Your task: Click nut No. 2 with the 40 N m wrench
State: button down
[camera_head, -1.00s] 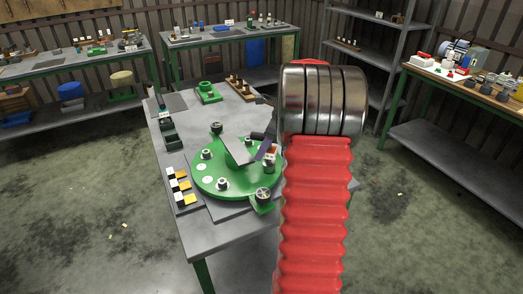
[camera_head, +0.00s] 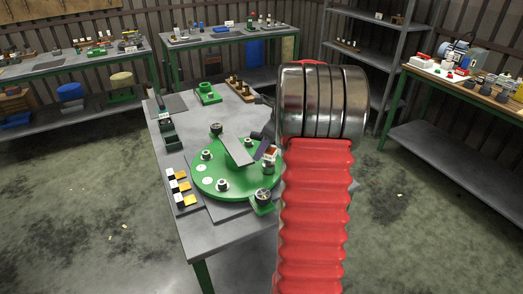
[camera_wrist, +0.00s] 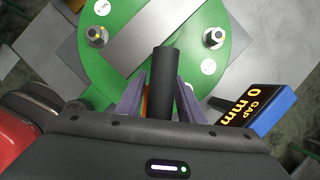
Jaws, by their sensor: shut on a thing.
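My gripper (camera_wrist: 160,82) is shut on a dark cylindrical handle (camera_wrist: 166,62), which looks like a wrench's handle. Its far end and any size marking are hidden. The handle points over a round green plate (camera_wrist: 105,67). In the wrist view, one nut (camera_wrist: 96,36) sits on the plate at left and another nut (camera_wrist: 213,38) at right, both apart from the handle. Several nuts stand around the plate in the head view, such as one at front left (camera_head: 222,185); I cannot read which is No. 2. My arm hides the plate's right side there.
A flat grey bar (camera_head: 237,150) lies across the plate. A blue-edged display (camera_wrist: 257,108) reads "GAP 0 mm". A tray of black, white and orange pieces (camera_head: 184,205) lies at the table's left edge. A green fixture (camera_head: 207,94) and brown rack (camera_head: 241,89) stand behind.

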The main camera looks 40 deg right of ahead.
jog(key=shift+w+r, duration=0.1)
jog(key=shift+r, duration=0.15)
jog(key=shift+d+r, duration=0.1)
jog(key=shift+r, duration=2.15)
